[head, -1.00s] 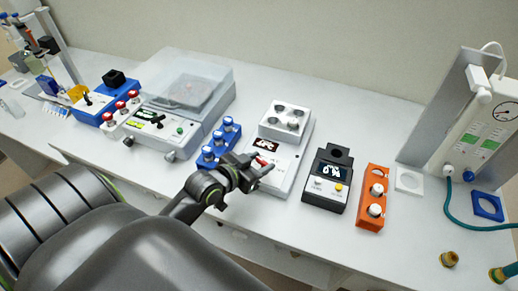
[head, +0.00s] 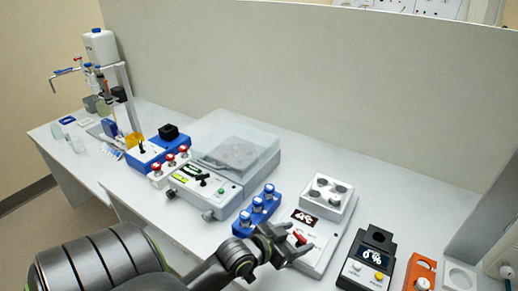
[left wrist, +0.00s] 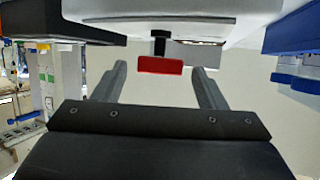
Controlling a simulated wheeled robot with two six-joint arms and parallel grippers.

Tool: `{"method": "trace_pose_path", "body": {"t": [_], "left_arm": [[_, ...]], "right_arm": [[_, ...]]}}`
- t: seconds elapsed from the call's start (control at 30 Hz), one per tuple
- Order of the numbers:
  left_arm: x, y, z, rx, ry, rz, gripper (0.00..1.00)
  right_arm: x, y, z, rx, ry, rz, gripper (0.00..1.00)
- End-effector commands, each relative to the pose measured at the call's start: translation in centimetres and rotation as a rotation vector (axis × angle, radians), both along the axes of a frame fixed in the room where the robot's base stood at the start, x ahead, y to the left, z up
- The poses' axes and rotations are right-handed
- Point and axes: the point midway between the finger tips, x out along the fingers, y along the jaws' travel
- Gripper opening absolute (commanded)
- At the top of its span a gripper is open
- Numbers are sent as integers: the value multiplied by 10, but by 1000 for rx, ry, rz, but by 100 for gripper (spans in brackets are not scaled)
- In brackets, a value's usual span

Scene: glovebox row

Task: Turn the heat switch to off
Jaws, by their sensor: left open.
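The heat switch is a red handle (head: 299,237) on the front of a white heater unit (head: 318,258) with a small dark display and a block of round wells on top. My left gripper (head: 291,243) is open at the front of this unit, beside the red handle. In the left wrist view the red handle (left wrist: 160,65) on its black stem appears between the two spread fingers (left wrist: 160,82), near their tips. I cannot tell whether either finger touches it. My right gripper is not in view.
A blue vial rack (head: 257,211) stands close left of the heater unit. A black instrument (head: 367,262) and an orange rack (head: 420,275) stand to its right. A clear-lidded device (head: 215,175) is further left. A grey wall runs behind.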

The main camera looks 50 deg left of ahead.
Motion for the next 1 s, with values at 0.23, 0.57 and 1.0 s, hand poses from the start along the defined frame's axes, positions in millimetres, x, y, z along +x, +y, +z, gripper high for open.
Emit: {"method": "trace_pose_path", "body": {"t": [0.23,0.57,1.0], "left_arm": [[-39,6,14,5,3,-2,65],[-99,14,41,5,4,-3,65],[-150,21,63,2,3,1,65]], "right_arm": [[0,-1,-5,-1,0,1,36],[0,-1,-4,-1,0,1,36],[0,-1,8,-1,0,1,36]]}}
